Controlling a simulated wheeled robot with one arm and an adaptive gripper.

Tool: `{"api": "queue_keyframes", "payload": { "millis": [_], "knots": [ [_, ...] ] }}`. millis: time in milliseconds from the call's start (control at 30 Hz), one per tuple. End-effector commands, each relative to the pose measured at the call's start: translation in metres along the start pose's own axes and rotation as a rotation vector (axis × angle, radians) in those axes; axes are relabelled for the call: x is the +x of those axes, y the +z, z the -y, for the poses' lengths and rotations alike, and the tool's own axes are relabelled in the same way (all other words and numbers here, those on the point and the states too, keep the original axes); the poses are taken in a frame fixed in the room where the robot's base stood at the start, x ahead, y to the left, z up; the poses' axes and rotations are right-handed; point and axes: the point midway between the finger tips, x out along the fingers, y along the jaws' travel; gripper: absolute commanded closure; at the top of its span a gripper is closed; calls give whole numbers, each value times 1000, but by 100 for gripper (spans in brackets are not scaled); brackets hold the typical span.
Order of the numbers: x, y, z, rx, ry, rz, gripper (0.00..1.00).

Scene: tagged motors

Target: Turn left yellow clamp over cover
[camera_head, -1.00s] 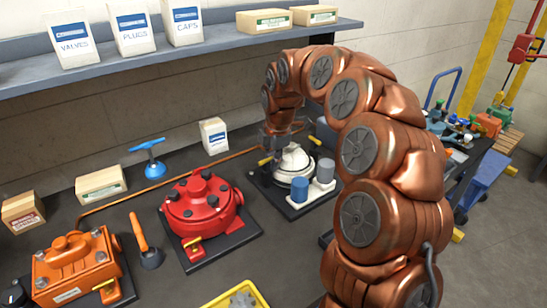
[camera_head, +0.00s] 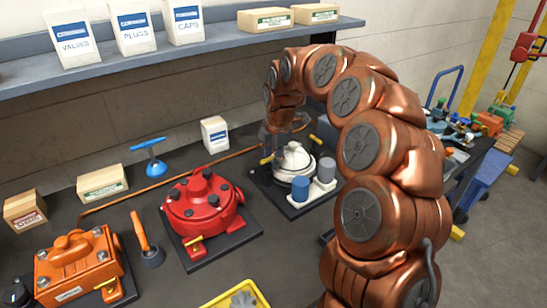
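A white domed cover (camera_head: 294,160) sits on a dark base plate (camera_head: 258,178) on the workbench, right of the red motor. A small yellow clamp (camera_head: 266,160) shows at the left side of the white cover, pointing outward to the left. Another yellow piece (camera_head: 315,139) shows at its right rear. My gripper (camera_head: 282,141) is just above and behind the cover, close to the left clamp. The fingers are small and dark here, and I cannot tell whether they are open or touching anything.
Blue and grey cylinders (camera_head: 300,190) stand in front of the cover. A red motor (camera_head: 203,203) and an orange motor (camera_head: 78,265) are to the left, each with yellow clamps. A yellow tray (camera_head: 239,297) is at the front. A shelf (camera_head: 150,59) with boxes overhangs the back.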

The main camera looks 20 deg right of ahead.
Motion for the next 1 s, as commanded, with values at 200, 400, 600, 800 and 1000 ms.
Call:
{"api": "queue_keyframes", "payload": {
  "millis": [200,400,600,800,1000],
  "knots": [
    [2,-4,2,-1,-10,-8,62],
    [2,-1,4,2,-11,-6,62],
    [-13,-1,3,1,-11,-5,62],
    [-50,-2,1,1,-7,-3,62],
    [-86,-3,1,-1,-9,-6,62]
  ]
}}
